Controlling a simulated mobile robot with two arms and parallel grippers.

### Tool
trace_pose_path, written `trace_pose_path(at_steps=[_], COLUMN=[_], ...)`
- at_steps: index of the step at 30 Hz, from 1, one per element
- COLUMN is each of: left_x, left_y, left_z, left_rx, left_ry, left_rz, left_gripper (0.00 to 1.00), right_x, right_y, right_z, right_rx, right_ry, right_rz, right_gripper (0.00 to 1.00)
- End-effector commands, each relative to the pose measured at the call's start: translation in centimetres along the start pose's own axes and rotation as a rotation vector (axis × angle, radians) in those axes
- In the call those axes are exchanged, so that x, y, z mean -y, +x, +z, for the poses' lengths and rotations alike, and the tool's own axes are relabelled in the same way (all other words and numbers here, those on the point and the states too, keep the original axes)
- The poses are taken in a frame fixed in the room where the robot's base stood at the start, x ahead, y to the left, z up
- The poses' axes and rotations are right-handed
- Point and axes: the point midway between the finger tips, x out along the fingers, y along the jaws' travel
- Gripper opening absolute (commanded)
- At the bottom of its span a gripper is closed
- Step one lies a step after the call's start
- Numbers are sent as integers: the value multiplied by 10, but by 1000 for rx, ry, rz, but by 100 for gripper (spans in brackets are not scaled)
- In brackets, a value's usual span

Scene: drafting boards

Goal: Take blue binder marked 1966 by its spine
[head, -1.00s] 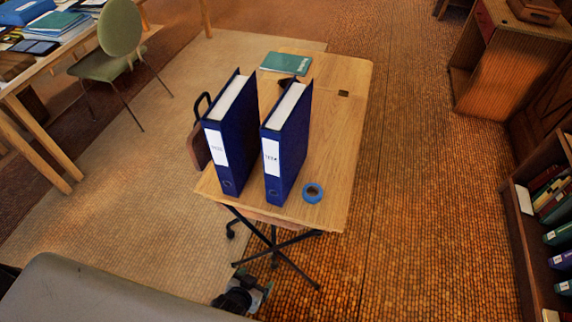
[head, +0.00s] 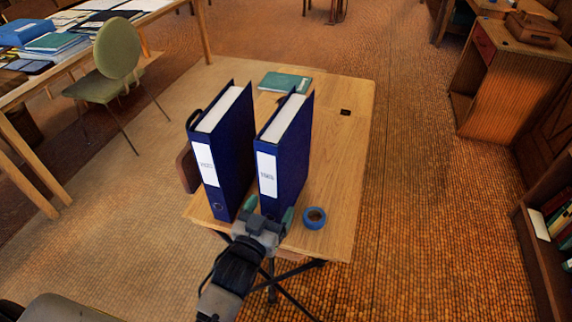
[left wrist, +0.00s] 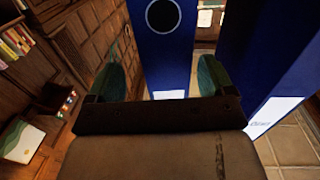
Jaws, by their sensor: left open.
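Two blue binders stand upright side by side on a small wooden table (head: 335,160), spines toward me with white labels. The digits on the left binder (head: 232,150) and right binder (head: 290,150) are too small to read surely. My left gripper (head: 269,209) is open at the lower spine of the right binder. In the left wrist view its teal fingers (left wrist: 162,80) lie on either side of that binder's spine (left wrist: 166,55), with a gap on the left and right. The other binder (left wrist: 262,60) is at right there. My right gripper is out of view.
A blue tape roll (head: 314,217) lies just right of the right binder. A teal book (head: 285,82) lies behind the binders. A green chair (head: 115,70) and a cluttered desk stand at left. A shelf (head: 545,240) is at right.

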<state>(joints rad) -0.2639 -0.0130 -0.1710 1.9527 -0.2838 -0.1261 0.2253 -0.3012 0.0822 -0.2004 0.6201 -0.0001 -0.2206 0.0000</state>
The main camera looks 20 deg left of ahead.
Motion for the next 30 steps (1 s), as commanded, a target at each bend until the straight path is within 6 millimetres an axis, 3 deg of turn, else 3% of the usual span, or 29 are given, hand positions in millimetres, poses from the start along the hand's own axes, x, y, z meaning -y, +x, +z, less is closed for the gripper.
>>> trace_pose_path(at_steps=[12,20,30], left_x=[8,7,7], left_y=[50,53,53], left_z=[-2,-1,-1], left_rx=[-1,1,1], left_ry=[0,0,0], left_rz=[1,1,1], left_gripper=[83,83,34], right_x=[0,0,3], right_y=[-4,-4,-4], right_z=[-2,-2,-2], right_rx=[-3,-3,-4], right_ry=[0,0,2], right_rz=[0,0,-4], right_gripper=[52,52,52])
